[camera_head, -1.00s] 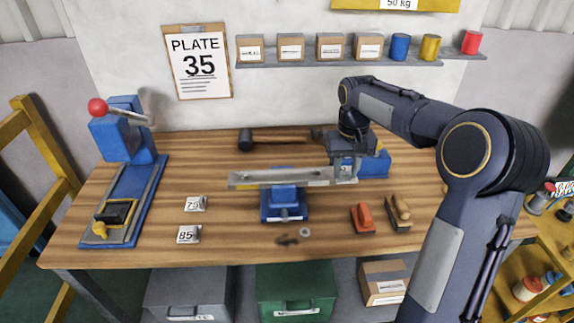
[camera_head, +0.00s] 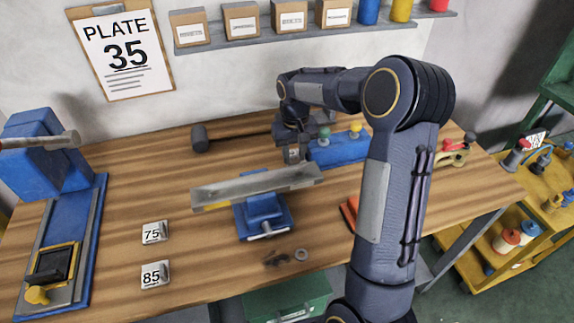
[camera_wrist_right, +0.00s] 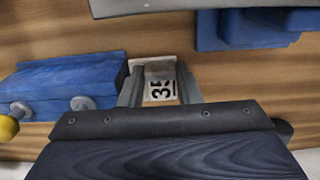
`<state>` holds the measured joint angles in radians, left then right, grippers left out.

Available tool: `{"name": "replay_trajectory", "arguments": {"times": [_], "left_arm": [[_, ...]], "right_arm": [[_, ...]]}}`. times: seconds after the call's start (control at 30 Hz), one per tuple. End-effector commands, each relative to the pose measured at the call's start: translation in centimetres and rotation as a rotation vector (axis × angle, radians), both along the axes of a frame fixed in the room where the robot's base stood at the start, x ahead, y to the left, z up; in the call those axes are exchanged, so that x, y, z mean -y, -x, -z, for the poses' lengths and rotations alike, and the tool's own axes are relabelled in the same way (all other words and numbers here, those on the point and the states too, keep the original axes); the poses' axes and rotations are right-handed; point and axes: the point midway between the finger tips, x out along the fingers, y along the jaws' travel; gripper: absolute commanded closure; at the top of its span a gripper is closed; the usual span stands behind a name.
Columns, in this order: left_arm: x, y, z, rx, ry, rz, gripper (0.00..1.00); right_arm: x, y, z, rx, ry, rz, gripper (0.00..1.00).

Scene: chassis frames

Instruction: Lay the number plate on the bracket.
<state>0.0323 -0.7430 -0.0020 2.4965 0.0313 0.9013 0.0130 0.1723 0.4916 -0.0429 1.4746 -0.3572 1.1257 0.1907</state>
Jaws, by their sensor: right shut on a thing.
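The number plate (camera_wrist_right: 160,88), a small pale plate marked 35, is between the fingers of my right gripper in the right wrist view. That gripper (camera_head: 293,155) is shut on it, just behind the right part of a long grey metal rail (camera_head: 255,186) in the head view. My left gripper is not in view.
Plates marked 75 (camera_head: 154,233) and 85 (camera_head: 154,275) lie on the wooden bench left of the vise. A blue press (camera_head: 75,235) stands at the far left. A blue block with coloured knobs (camera_head: 345,147) is right of my gripper. A mallet (camera_head: 201,138) lies behind the rail.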

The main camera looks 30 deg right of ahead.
Motion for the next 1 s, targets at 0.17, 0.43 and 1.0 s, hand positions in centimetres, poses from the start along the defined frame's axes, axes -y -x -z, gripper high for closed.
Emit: {"name": "replay_trajectory", "arguments": {"times": [0.17, 0.43, 1.0], "left_arm": [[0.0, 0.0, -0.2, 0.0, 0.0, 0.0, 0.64], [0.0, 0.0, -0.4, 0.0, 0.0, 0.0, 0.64], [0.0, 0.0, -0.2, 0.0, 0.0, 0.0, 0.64]], "right_arm": [[0.0, 0.0, 1.8, -0.002, -0.001, 0.0, 0.93], [0.0, 0.0, 4.7, 0.0, 0.0, -0.002, 0.93], [0.0, 0.0, 5.0, 0.001, 0.0, -0.001, 0.48]]}}
